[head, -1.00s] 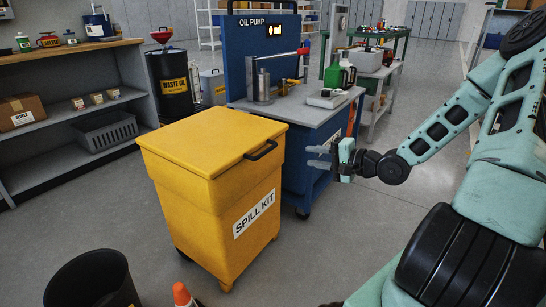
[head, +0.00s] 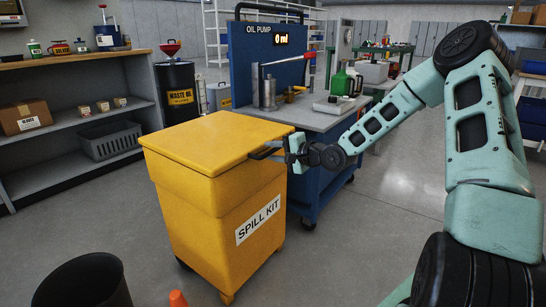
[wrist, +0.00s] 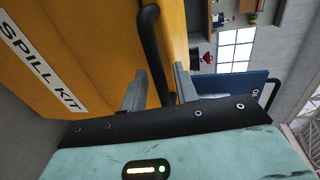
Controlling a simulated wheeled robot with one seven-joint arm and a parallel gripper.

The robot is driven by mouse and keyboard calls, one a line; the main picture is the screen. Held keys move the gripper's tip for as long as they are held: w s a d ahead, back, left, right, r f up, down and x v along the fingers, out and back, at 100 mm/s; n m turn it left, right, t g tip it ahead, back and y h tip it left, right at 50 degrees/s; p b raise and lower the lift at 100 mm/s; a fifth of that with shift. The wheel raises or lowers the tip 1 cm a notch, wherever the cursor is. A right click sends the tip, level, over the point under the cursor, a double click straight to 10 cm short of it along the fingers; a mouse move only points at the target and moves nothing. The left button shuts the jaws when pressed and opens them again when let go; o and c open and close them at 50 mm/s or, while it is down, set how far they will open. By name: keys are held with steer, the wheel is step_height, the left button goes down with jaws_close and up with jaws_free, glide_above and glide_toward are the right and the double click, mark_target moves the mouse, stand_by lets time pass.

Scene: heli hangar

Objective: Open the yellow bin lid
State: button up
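The yellow bin (head: 205,200), labelled SPILL KIT, stands upright on the floor in the head view, with its yellow lid (head: 215,140) lying shut on top. A black bar handle (head: 264,152) is fixed at the lid's right edge. My gripper (head: 284,147) is at that handle, beside the bin's right side. In the wrist view the fingers of my gripper (wrist: 160,82) are apart, with the black handle (wrist: 150,45) running between them. There is a gap at the fingers, and I cannot tell whether either touches the bar.
The blue oil pump bench (head: 318,120) stands close behind and right of the bin. A dark waste oil drum (head: 180,95) and grey shelves (head: 75,125) are behind and left. A black bucket (head: 88,285) and orange cone (head: 178,299) are in front. Floor is clear at right.

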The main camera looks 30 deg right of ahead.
steer(key=shift+w+a, duration=0.1)
steer(key=shift+w, duration=0.15)
jaws_close()
